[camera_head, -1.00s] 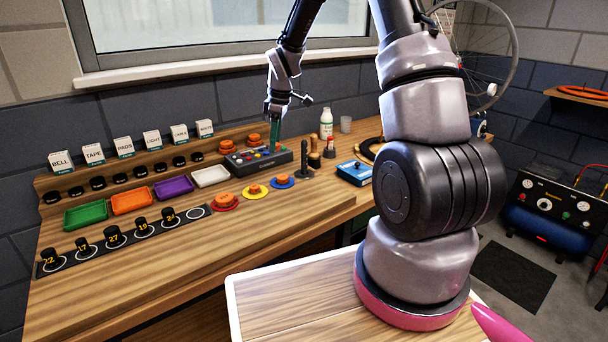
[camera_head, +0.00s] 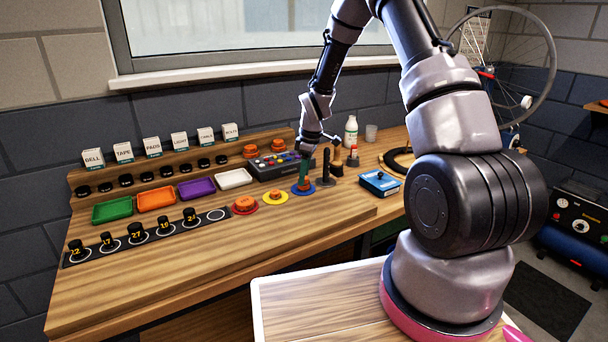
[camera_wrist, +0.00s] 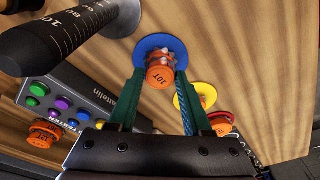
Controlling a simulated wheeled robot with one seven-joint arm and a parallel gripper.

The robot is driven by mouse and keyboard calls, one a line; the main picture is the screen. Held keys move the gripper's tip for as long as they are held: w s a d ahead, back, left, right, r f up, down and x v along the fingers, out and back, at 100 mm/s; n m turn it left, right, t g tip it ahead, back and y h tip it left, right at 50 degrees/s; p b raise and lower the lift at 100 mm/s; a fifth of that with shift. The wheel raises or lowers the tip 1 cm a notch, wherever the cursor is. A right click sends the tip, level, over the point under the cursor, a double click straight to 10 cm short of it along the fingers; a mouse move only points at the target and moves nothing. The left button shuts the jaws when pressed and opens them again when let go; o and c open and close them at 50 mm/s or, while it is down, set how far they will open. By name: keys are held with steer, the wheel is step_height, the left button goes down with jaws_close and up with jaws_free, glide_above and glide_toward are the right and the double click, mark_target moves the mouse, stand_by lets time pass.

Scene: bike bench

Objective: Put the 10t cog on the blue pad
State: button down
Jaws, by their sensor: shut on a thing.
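The orange cog marked 10T (camera_wrist: 160,77) is between the green fingertips of my gripper (camera_wrist: 160,82) in the wrist view. My gripper is shut on it. The blue pad (camera_wrist: 150,43) is a round disc right behind the cog, and more orange shows between the cog's face and the pad. In the head view my gripper (camera_head: 303,183) points down over the blue pad (camera_head: 311,190), with orange at its fingertips. Whether the held cog touches what is under it, I cannot tell.
A yellow pad (camera_head: 266,200) and a red pad (camera_head: 236,210), each bearing orange parts, lie left of the blue pad. A black upright post (camera_head: 326,165) stands close on the right. A grey box with coloured buttons (camera_head: 262,174) is behind. The front bench is clear.

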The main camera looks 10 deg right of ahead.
steer(key=shift+c, duration=1.7)
jaws_free()
steer(key=shift+f, duration=0.1)
steer(key=s+d+r+m+t, duration=0.1)
steer(key=s+d+r+m, duration=0.15)
steer(key=r, duration=0.85)
steer(key=s+d+r+m, duration=0.1)
steer(key=s+r, duration=0.2)
steer(key=r, duration=0.9)
steer(key=s+r+m+t, duration=0.1)
steer(key=s+r+m, duration=0.3)
steer(key=s, duration=0.4)
steer(key=s+d+r+m+t, duration=0.1)
steer(key=s+r+m+t, duration=0.1)
steer(key=s+r+m, duration=0.3)
steer(key=s+d+r+m+t, duration=0.1)
steer(key=s+r+m, duration=0.3)
steer(key=s, duration=0.7)
steer(key=shift+s+r+t, duration=0.25)
steer(key=shift+r+t, duration=0.45)
steer(key=shift+r, duration=0.15)
